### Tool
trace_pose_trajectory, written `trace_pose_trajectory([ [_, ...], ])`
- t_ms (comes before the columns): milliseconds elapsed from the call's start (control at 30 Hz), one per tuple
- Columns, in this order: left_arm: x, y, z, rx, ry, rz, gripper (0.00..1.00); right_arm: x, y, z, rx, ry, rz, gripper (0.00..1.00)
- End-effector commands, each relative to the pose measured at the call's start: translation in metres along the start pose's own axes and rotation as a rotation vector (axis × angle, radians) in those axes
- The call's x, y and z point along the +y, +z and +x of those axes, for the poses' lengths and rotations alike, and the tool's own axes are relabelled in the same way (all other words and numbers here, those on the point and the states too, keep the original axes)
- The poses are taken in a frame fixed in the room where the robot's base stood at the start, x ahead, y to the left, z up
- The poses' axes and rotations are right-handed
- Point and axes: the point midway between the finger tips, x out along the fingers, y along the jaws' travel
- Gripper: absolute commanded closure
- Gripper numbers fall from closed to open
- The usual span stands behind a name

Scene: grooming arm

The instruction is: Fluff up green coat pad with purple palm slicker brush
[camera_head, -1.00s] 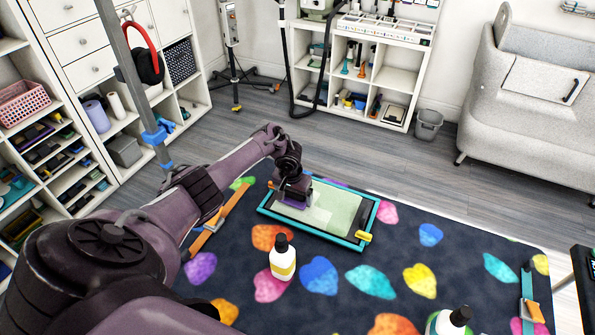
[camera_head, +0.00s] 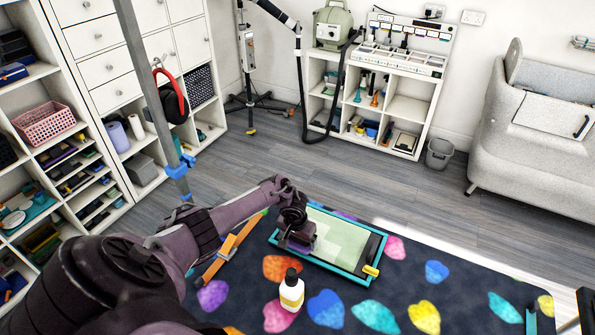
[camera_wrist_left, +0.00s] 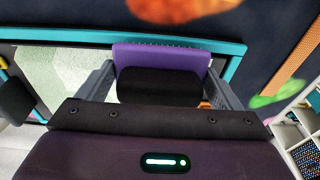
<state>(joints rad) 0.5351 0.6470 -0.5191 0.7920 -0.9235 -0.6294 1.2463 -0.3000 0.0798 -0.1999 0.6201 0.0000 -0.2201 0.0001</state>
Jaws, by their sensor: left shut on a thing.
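The green coat pad (camera_head: 345,239) lies in a teal-rimmed frame (camera_head: 330,268) on the patterned table. Its pale green surface also shows at the left of the left wrist view (camera_wrist_left: 65,72). My left gripper (camera_head: 299,246) is over the left end of the pad, near the frame's near edge. It is shut on the purple palm slicker brush (camera_wrist_left: 160,55), which sits between the grey fingers and has a black part facing the wrist camera. The brush's bristles are hidden, so I cannot tell whether they touch the pad. My right gripper is out of view.
A white bottle with a black cap (camera_head: 291,291) stands close to the frame's near side. An orange strap (camera_head: 228,250) lies left of the frame. A grey post (camera_head: 158,100) with blue clamps rises at the left.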

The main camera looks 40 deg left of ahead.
Motion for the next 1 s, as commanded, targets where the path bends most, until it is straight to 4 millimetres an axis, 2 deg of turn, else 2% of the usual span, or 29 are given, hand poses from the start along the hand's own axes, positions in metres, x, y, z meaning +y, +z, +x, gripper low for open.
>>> trace_pose_trajectory([
  [200, 0.036, 0.000, -0.002, -0.001, 0.006, 0.003, 0.31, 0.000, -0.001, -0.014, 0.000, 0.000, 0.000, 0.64],
  [400, 0.060, 0.000, -0.001, -0.001, 0.004, 0.002, 0.31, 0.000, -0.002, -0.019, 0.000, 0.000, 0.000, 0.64],
  [767, 0.063, 0.000, 0.001, -0.001, 0.002, 0.001, 0.31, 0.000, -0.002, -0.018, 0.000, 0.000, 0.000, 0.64],
  [867, 0.063, -0.006, 0.006, 0.001, 0.001, 0.000, 0.31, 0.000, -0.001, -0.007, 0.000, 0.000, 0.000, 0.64],
  [1000, 0.063, -0.028, 0.013, 0.003, 0.003, -0.002, 0.31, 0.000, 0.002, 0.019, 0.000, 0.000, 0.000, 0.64],
])
